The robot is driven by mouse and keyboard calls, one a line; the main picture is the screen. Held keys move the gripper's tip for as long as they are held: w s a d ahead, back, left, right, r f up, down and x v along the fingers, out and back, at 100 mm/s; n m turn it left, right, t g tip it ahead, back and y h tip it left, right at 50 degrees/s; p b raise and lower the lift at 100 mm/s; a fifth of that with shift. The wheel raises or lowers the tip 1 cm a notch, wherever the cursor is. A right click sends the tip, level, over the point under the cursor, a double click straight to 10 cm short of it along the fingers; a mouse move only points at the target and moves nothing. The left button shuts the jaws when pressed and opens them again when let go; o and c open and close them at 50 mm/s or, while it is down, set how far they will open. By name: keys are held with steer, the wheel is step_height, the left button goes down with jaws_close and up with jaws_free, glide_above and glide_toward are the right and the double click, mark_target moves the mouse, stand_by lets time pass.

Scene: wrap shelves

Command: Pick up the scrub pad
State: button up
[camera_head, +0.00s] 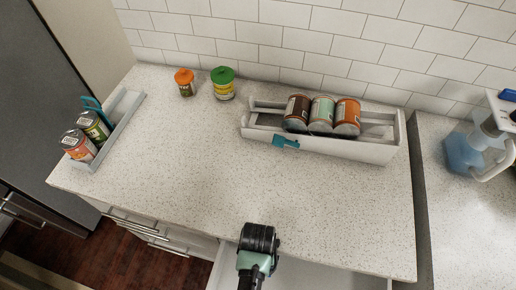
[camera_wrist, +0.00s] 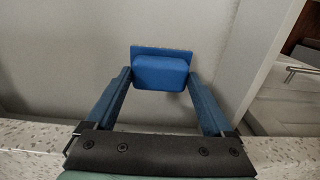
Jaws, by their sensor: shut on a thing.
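The scrub pad (camera_wrist: 160,72) is blue, with a flat back and a rounded block in front. In the wrist view it sits between the blue fingertips of my gripper (camera_wrist: 160,80), which touch its two sides and are shut on it. Pale drawer walls lie around and behind it. In the head view my gripper (camera_head: 258,238) is seen from above at the counter's front edge, over the open drawer (camera_head: 320,277); its fingers and the pad are hidden there.
A grey rack (camera_head: 368,152) with several cans stands at the counter's back right. A tray (camera_head: 125,108) with cans is at left. Two lidded jars (camera_head: 185,84) (camera_head: 223,86) stand near the wall. The counter's middle is clear.

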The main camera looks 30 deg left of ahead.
steer(key=shift+s+r, duration=0.1)
steer(key=shift+s+r, duration=0.1)
steer(key=shift+r, duration=0.05)
step_height(320, 180, up, 6)
steer(key=shift+r, duration=0.25)
steer(key=s+d+b, duration=0.1)
steer(key=s+d, duration=0.1)
steer(key=s, duration=0.7)
steer(key=s+d+b, duration=0.2)
steer(key=s+d, duration=0.1)
steer(key=s, duration=0.6)
steer(key=shift+s+d, duration=0.25)
steer(key=shift+s, duration=0.15)
